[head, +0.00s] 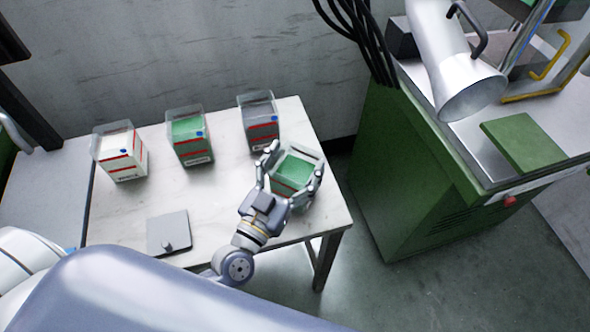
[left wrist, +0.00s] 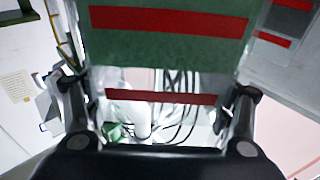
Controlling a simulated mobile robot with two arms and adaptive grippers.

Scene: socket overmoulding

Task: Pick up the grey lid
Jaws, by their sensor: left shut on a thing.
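The grey lid (head: 168,232), a flat square plate with a small round knob, lies on the front part of the white table. My left gripper (head: 292,168) is to the right of the lid and apart from it. It is shut on a clear box with green contents and red stripes (head: 292,172), near the table's right end. In the left wrist view this green box (left wrist: 165,50) fills the space between the two fingers. I cannot tell whether the box touches the table. My right gripper is not in view.
A white-filled box (head: 120,152), another green-filled box (head: 189,138) and a grey-filled box (head: 259,120) stand along the back of the table (head: 215,210). A green machine cabinet (head: 410,165) stands to the right. The tabletop around the lid is clear.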

